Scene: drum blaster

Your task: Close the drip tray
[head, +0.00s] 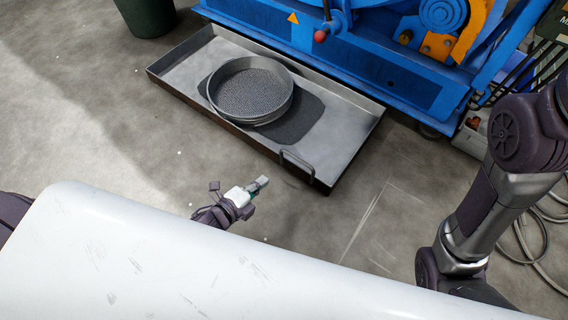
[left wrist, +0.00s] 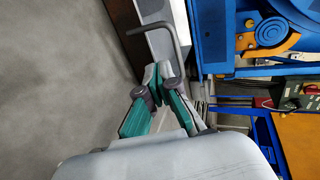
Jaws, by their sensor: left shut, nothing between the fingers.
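The drip tray (head: 180,70) is a long shallow grey metal tray on the floor, sticking out in front of the blue machine. A grey loop handle (head: 297,165) stands on its near edge at the right. The handle (left wrist: 165,28) also shows in the left wrist view, just beyond the fingertips. My left gripper (head: 263,181) is shut and empty, a little left of and nearer than the handle, apart from it in the head view. The left gripper (left wrist: 160,72) also shows in the left wrist view. My right arm shows at the right, but its gripper is out of view.
A round mesh sieve (head: 250,88) sits in the tray. The blue machine (head: 380,75) with a red knob stands behind it. A dark green bin (head: 148,15) stands at the back left, and hoses (head: 535,235) lie at the right. The floor before the tray is clear.

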